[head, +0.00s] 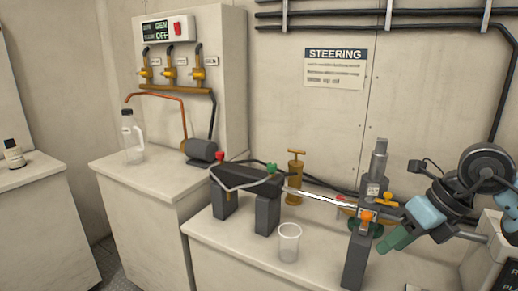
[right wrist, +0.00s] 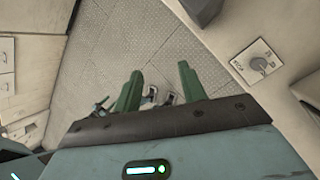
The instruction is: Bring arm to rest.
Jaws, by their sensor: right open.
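My right arm comes in from the right edge of the head view. Its gripper (head: 390,243) has green fingers that point left and down, close to the right side of the steering ram stand on the bench. In the right wrist view the two fingers of my right gripper (right wrist: 158,82) stand apart with nothing between them, above grey patterned floor (right wrist: 100,50). My left gripper is in neither view.
The steering ram (head: 320,200) lies across stands on the right bench. A clear cup (head: 289,243) stands in front of it and a brass pump (head: 294,175) behind. A clear bottle (head: 131,140) stands on the middle cabinet. A dark-capped bottle (head: 14,155) stands far left.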

